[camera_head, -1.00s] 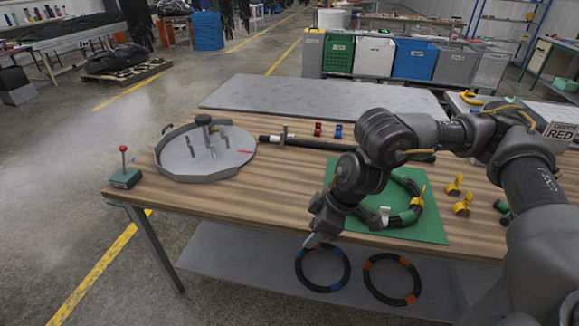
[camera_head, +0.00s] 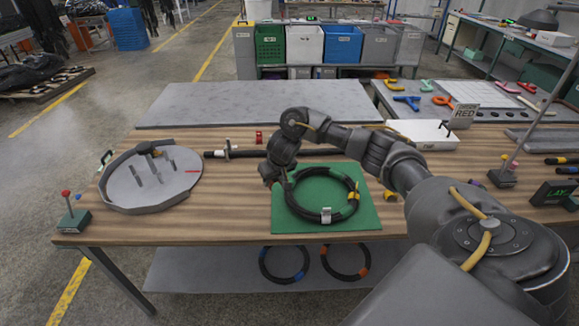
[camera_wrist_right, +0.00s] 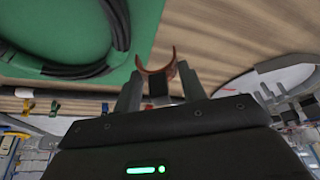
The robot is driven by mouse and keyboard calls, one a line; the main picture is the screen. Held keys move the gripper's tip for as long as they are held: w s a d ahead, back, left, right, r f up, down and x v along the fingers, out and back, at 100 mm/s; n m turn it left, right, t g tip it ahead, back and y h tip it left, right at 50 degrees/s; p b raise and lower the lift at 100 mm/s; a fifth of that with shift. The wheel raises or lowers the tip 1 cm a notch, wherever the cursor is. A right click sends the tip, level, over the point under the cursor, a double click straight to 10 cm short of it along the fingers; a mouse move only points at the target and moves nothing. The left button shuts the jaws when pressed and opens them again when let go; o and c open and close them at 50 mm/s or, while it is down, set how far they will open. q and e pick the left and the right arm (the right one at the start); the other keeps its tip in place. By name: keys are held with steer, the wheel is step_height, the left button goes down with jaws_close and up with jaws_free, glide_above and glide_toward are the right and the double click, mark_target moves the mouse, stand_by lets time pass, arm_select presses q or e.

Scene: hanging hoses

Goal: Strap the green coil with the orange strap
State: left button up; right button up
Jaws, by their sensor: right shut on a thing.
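The coil (camera_head: 299,210) is a dark hose ring lying on a green mat (camera_head: 366,215) on the wooden table. It has a white tag (camera_head: 326,215) at its front and a yellow band (camera_head: 354,195) on its right. My right gripper (camera_head: 270,178) is over the mat's left edge, beside the coil's upper left part. In the right wrist view my right gripper (camera_wrist_right: 158,90) is shut on a curved orange-brown strap (camera_wrist_right: 143,70), its open side facing away from the fingers. Part of the coil (camera_wrist_right: 75,70) shows at the upper left there. My left gripper is not in view.
A round grey fixture with pegs (camera_head: 125,187) stands at the left, near a red-knobbed green box (camera_head: 73,218). A black rod (camera_head: 243,153) lies behind the mat. Two hose rings (camera_head: 262,268) hang below the front edge. Bare wood lies left of the mat.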

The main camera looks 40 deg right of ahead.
steer(key=d, duration=0.1)
steer(key=s+d+f+m, duration=0.1)
steer(key=d, duration=0.1)
steer(key=d+f+m+h+p, duration=0.1)
steer(key=d, duration=0.1)
steer(key=shift+s+d, duration=0.15)
steer(key=shift+s, duration=0.2)
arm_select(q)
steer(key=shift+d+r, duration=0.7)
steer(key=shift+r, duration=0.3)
arm_select(e)
steer(key=shift+d+f, duration=0.15)
steer(key=shift+f, duration=0.05)
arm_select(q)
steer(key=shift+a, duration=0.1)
arm_select(e)
steer(key=shift+r+p, duration=0.1)
steer(key=shift+p, duration=0.3)
steer(key=shift+s+p, duration=0.15)
steer(key=shift+p, duration=0.4)
steer(key=shift+f+b, duration=0.5)
steer(key=shift+f, duration=0.05)
steer(key=shift+f+b, duration=0.6)
steer(key=shift+f, duration=0.6)
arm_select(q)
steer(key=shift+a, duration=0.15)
arm_select(e)
steer(key=shift+f, duration=0.25)
